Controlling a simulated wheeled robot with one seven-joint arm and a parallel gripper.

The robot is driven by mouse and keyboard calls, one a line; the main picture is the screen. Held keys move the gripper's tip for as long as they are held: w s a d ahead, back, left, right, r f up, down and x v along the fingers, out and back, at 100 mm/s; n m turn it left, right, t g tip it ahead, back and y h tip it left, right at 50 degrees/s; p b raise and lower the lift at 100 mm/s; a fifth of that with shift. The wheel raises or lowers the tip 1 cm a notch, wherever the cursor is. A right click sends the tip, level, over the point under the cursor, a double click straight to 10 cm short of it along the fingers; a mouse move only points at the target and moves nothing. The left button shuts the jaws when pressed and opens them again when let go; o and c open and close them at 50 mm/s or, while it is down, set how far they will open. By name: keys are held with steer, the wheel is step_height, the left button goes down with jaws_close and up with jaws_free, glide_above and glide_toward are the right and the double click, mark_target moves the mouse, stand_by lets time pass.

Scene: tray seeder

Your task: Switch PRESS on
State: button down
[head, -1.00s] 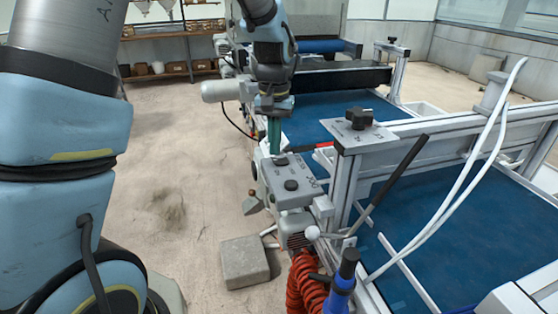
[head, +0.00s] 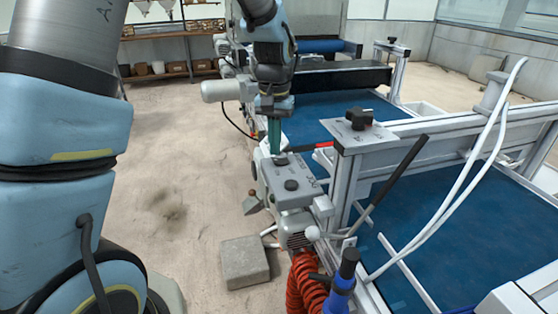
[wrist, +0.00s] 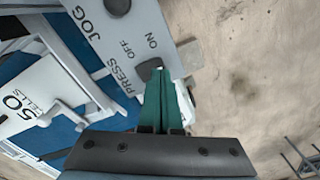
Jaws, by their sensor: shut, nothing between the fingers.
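The PRESS switch is a dark knob (wrist: 149,69) on a grey control panel (wrist: 125,40), with the labels PRESS, OFF and ON beside it in the wrist view. In the head view the same knob (head: 282,160) is at the far end of the panel (head: 303,194). My gripper (head: 275,152) points down at this knob, its green fingers shut with nothing between them. In the wrist view the fingertips (wrist: 158,72) overlap the knob's edge; I cannot tell whether they touch it. The fingers hide part of the knob, and its exact setting is unclear.
A second knob, by the JOG label (wrist: 117,6), sits on the same panel; it is the nearer knob (head: 291,185) in the head view. Another dark knob (head: 359,118) stands on a plate to the right. A dark lever (head: 393,183) and red coiled hose (head: 305,284) are nearby.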

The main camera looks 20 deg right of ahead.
mark_target(275, 159)
steer(key=shift+f+b, duration=0.6)
steer(key=shift+f, duration=0.4)
stand_by(0.5)
steer(key=shift+r, duration=0.15)
steer(key=shift+r+p, duration=3)
steer(key=shift+r, duration=0.45)
steer(key=shift+f, duration=0.1)
steer(key=s+a+n, duration=0.2)
steer(key=a+n, duration=0.1)
steer(key=a, duration=1.2)
steer(key=s+a+n+t, duration=0.1)
steer(key=s+a+n, duration=0.1)
steer(key=a, duration=1.3)
steer(key=shift+r+n+t, duration=0.3)
steer(key=shift+r+n, duration=0.05)
steer(key=shift+n, duration=0.25)
steer(key=shift+a, duration=0.1)
